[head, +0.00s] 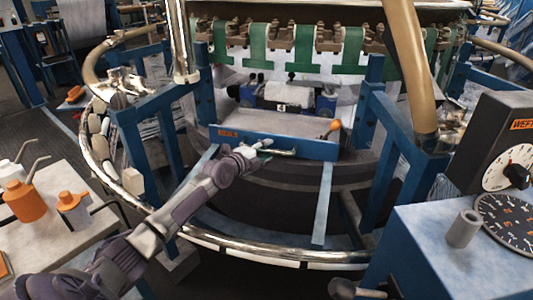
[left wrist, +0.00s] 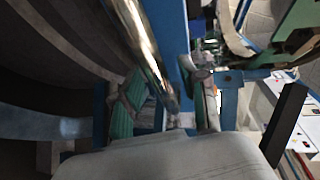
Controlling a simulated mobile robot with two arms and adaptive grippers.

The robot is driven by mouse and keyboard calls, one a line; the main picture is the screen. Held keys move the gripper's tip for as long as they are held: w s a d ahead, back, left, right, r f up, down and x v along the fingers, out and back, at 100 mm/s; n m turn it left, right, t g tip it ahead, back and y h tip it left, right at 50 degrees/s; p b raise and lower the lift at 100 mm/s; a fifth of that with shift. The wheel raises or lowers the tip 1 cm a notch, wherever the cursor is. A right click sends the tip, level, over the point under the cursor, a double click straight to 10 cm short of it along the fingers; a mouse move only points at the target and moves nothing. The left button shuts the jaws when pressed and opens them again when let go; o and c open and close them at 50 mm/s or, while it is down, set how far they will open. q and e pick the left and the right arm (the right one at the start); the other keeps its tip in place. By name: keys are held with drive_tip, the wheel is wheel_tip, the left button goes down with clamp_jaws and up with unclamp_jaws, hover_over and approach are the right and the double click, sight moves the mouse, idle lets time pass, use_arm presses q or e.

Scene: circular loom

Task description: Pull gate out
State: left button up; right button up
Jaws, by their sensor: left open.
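The gate is a blue crossbar (head: 305,147) with an orange label, set between blue posts at the front of the loom. A shiny metal handle (head: 283,152) runs along its front face. My left arm reaches in from the lower left, and my left gripper (head: 262,150) is at the left end of the handle. In the left wrist view the chrome handle (left wrist: 148,55) runs down toward the open fingers (left wrist: 168,100), beside the gate's blue face (left wrist: 174,35). The fingers appear on either side of the handle's end. Whether they touch it is unclear. My right gripper is not visible.
A curved metal rail (head: 270,254) runs around the loom's front. Blue posts (head: 395,140) flank the gate. A table with orange-capped bottles (head: 75,210) is at left; a blue-sided cabinet with dials (head: 440,250) is at right. Floor shows in front of the rail.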

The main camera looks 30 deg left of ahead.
use_arm(q)
drive_tip(key=shift+w, duration=0.25)
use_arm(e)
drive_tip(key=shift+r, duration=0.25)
use_arm(q)
clamp_jaws()
drive_tip(key=shift+s, duration=0.1)
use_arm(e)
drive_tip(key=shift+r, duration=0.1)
